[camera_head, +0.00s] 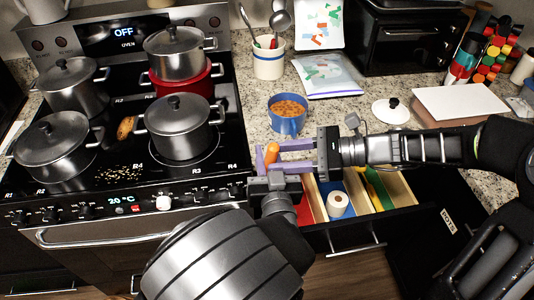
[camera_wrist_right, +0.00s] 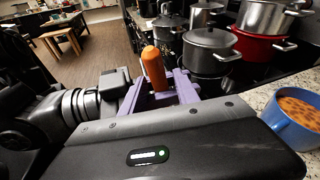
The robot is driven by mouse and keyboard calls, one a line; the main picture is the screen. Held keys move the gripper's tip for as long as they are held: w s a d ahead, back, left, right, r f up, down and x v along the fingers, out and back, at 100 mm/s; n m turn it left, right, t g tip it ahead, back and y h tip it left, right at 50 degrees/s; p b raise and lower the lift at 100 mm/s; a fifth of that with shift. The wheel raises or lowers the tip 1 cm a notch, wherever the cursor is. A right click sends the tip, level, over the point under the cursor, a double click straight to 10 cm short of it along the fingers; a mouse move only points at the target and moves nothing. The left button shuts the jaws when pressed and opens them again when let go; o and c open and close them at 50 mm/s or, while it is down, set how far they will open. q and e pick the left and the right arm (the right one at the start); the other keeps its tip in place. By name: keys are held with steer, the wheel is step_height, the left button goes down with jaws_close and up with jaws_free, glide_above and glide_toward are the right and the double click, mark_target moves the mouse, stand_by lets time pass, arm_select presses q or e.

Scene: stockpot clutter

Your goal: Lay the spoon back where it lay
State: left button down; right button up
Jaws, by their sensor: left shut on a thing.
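An orange, rounded, handle-like thing (camera_head: 271,153) is held above the stove's front right corner, by the drawer. It stands up in the right wrist view (camera_wrist_right: 153,68). I cannot tell whether it is part of the spoon; no spoon bowl shows on it. My left gripper (camera_head: 268,163), with purple fingers, is shut on it. My right gripper (camera_head: 283,157) reaches in from the right, its two purple fingers apart, with the orange thing near their tips. Whether they touch it is unclear.
The open drawer (camera_head: 372,228) below holds a white roll (camera_head: 338,203) and coloured dividers. A blue pot (camera_head: 287,118) of food stands behind the grippers. Several lidded pots crowd the stove; a brown item (camera_head: 126,128) lies between them. A crock (camera_head: 269,63) holds utensils.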

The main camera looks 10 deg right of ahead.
steer(key=shift+s, duration=0.15)
steer(key=v, duration=0.7)
steer(key=shift+d, duration=0.3)
